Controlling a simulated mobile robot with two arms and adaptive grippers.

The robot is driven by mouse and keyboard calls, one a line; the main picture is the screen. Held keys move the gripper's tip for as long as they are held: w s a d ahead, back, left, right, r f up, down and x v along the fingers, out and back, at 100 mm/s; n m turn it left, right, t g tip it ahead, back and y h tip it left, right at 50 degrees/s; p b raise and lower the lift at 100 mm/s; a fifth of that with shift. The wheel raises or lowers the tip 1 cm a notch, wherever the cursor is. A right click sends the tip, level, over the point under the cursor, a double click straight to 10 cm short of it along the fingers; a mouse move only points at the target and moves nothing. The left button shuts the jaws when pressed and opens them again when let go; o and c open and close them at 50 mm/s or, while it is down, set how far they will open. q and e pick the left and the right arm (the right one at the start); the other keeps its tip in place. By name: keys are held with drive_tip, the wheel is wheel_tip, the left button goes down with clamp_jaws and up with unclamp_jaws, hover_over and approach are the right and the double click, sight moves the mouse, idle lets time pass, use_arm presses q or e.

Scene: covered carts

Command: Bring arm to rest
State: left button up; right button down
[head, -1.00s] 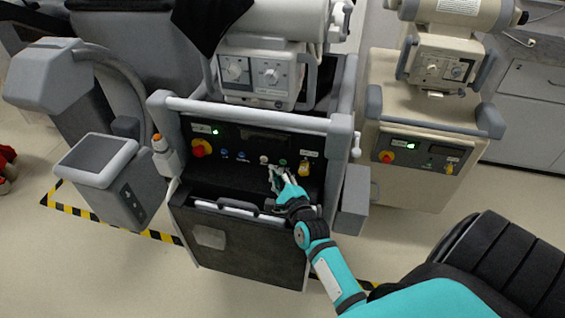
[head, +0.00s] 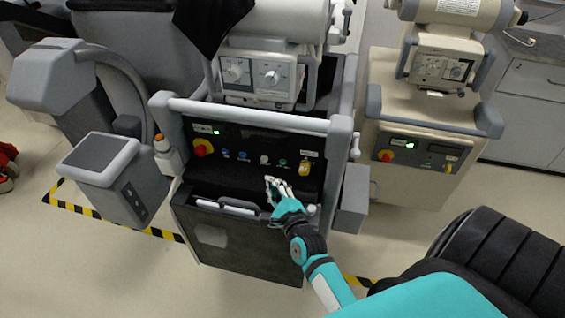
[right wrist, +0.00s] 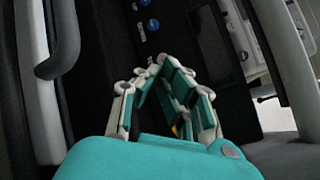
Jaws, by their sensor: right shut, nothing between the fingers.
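My right gripper (head: 272,182) is in front of the dark control panel (head: 235,150) of the middle cart, a little below its row of knobs and buttons. It is shut and empty. In the right wrist view the fingertips of the gripper (right wrist: 160,62) come together, with the panel and its blue buttons (right wrist: 148,26) beyond them. The fingers look apart from the panel. My right arm (head: 320,272) reaches in from the lower right. My left gripper is not in any view.
The middle cart's grey top rail (head: 245,115) and front handle (head: 222,207) lie around the gripper. A beige cart (head: 425,125) stands to the right. A grey machine (head: 100,165) stands at left. Open floor (head: 120,275) lies in front, with yellow-black tape (head: 110,221).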

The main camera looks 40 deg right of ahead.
drive_tip(key=s+a+n+g+y, duration=0.1)
drive_tip(key=n, duration=0.2)
drive_tip(key=s+a+f+n+y, duration=0.1)
drive_tip(key=a+n, duration=0.1)
drive_tip(key=n, duration=0.1)
drive_tip(key=a+n+g+y, duration=0.1)
drive_tip(key=a+n, duration=0.1)
drive_tip(key=n, duration=0.1)
drive_tip(key=shift+s+a+f+g+y, duration=0.2)
drive_tip(key=shift+s+g+y, duration=0.1)
drive_tip(key=shift+s, duration=0.1)
drive_tip(key=s+a+n+g, duration=0.2)
drive_tip(key=s+n+g, duration=0.3)
drive_tip(key=s+n, duration=0.6)
drive_tip(key=s+a+n+g, duration=0.3)
drive_tip(key=s+n+g, duration=0.3)
drive_tip(key=s+n, duration=0.45)
drive_tip(key=s+f+g, duration=0.1)
drive_tip(key=s+f, duration=0.2)
drive_tip(key=f, duration=2.6)
drive_tip(key=s+d+f+g, duration=0.1)
drive_tip(key=s+d+f, duration=0.2)
drive_tip(key=s+f, duration=1.1)
drive_tip(key=shift+s+d, duration=0.2)
drive_tip(key=shift+s, duration=0.75)
